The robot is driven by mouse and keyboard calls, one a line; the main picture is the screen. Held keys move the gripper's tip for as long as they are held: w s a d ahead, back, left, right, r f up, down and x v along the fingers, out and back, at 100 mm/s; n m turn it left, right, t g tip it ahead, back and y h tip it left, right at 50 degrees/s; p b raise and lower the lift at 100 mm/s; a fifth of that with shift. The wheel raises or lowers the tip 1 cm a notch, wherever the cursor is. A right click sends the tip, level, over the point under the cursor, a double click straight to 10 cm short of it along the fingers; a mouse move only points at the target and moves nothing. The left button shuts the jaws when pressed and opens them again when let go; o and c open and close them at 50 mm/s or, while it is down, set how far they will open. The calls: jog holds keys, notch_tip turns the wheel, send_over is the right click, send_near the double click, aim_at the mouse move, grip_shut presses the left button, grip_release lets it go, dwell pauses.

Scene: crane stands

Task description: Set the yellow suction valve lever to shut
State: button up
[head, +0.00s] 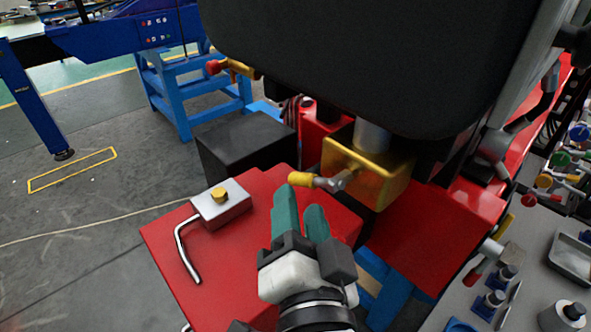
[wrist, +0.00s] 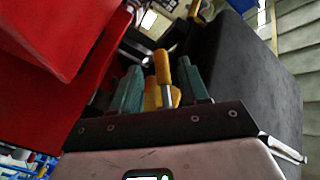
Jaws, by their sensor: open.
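The yellow suction valve lever (head: 301,180) has a yellow grip on a short metal shank. It points left from a gold-yellow valve block (head: 382,180) under the large black housing. My gripper (head: 302,200) has teal fingers and is open, with its tips just in front of the lever's grip in the head view. In the wrist view, the lever (wrist: 161,70) shows upright between the two teal fingers (wrist: 160,80), with gaps on both sides. I see no clear contact. How deep the lever sits between the fingers cannot be told.
A red plate (head: 185,245) at left carries a metal block (head: 222,205) with a bent rod. A black box (head: 245,145) stands behind it. A black housing (head: 370,60) overhangs the lever. A grey panel with knobs (head: 540,280) is at right. Open floor lies far left.

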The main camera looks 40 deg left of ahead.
aim_at(296, 179)
jog(key=p+x, duration=0.1)
jog(key=x, duration=0.5)
jog(key=shift+w+a, duration=0.2)
jog(key=shift+c, duration=0.4)
grip_shut()
